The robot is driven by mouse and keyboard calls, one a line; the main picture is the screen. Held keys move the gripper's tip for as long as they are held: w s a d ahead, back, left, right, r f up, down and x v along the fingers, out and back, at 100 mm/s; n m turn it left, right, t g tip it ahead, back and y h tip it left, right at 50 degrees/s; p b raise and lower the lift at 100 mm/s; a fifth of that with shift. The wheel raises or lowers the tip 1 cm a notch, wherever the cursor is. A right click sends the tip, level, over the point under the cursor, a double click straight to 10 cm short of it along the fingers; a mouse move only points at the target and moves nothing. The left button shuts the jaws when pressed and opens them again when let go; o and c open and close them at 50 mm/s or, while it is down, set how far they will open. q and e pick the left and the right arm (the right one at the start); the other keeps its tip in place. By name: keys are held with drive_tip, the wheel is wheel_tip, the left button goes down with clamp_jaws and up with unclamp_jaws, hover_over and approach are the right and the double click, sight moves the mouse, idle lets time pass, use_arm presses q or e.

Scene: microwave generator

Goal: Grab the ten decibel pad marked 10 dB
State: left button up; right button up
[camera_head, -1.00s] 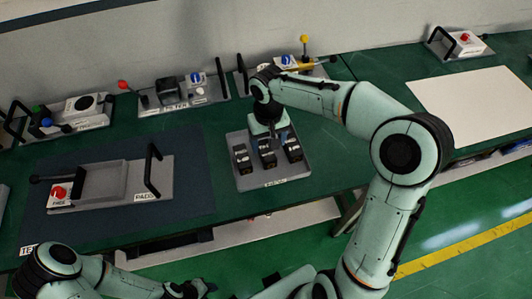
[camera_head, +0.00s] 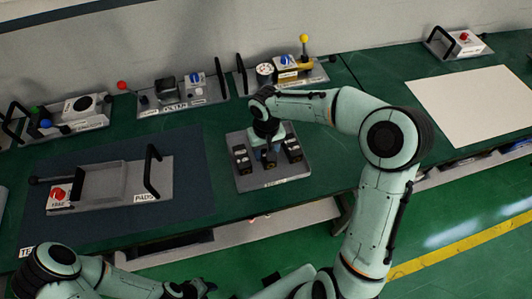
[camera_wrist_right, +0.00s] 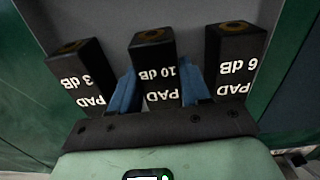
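The 10 dB pad (camera_wrist_right: 156,75) is a dark upright block with white lettering, in the middle of a row of three in the right wrist view. The 3 dB pad (camera_wrist_right: 78,75) stands to its left and the 6 dB pad (camera_wrist_right: 235,65) to its right. My right gripper (camera_wrist_right: 160,85) has its blue fingers on either side of the 10 dB pad, open around it. In the head view my right gripper (camera_head: 268,146) is over the pad tray (camera_head: 273,183) and partly hides the middle pad. My left gripper (camera_head: 192,289) is small and dark at the bottom edge.
A grey fixture labelled PADS (camera_head: 105,187) with a handle and red button lies on the dark mat to the left. Several panels with knobs and levers stand along the wall. A pale sheet (camera_head: 475,105) lies at the right.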

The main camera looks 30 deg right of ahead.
drive_tip(key=shift+c, duration=0.6)
drive_tip(key=shift+r, duration=0.1)
